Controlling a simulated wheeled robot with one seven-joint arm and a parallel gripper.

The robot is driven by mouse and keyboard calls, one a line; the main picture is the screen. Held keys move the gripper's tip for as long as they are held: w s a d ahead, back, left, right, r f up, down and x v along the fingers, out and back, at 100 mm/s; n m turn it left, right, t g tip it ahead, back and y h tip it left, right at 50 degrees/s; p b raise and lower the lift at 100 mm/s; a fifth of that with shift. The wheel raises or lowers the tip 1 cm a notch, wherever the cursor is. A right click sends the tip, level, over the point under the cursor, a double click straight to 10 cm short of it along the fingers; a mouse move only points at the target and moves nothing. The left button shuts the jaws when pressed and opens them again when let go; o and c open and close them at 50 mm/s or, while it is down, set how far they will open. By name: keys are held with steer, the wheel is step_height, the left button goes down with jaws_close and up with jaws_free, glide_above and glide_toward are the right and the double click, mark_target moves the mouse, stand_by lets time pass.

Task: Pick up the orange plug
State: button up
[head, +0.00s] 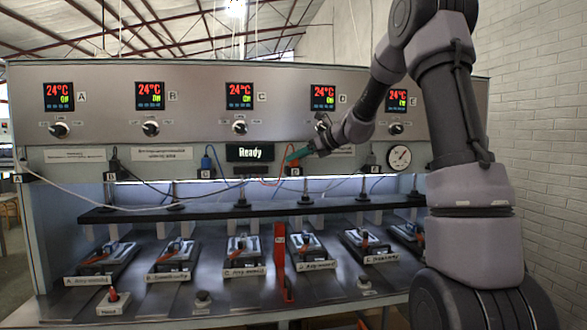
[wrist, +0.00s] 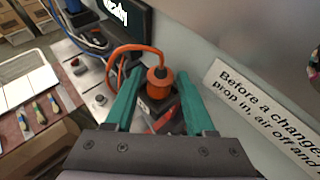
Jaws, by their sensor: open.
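The orange plug (wrist: 160,82) stands in a dark socket block on the press front in the wrist view, with an orange cable looping from it to the left. My gripper (wrist: 160,75) has two teal fingers, one on each side of the plug. The fingers are open, with a visible gap to the plug on both sides. In the head view, my gripper (head: 295,157) is at the press panel by the socket marked D. There, the orange cable (head: 282,165) shows beside the fingers, and the plug itself is mostly hidden.
A blue plug (head: 206,163) and dark plugs sit in other sockets along the panel. The Ready display (head: 250,152) is left of my gripper. A gauge (head: 399,157) is to the right. A dark bar (head: 240,211) runs below, above several stations. A warning label (wrist: 262,115) is nearby.

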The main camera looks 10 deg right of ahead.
jaws_close()
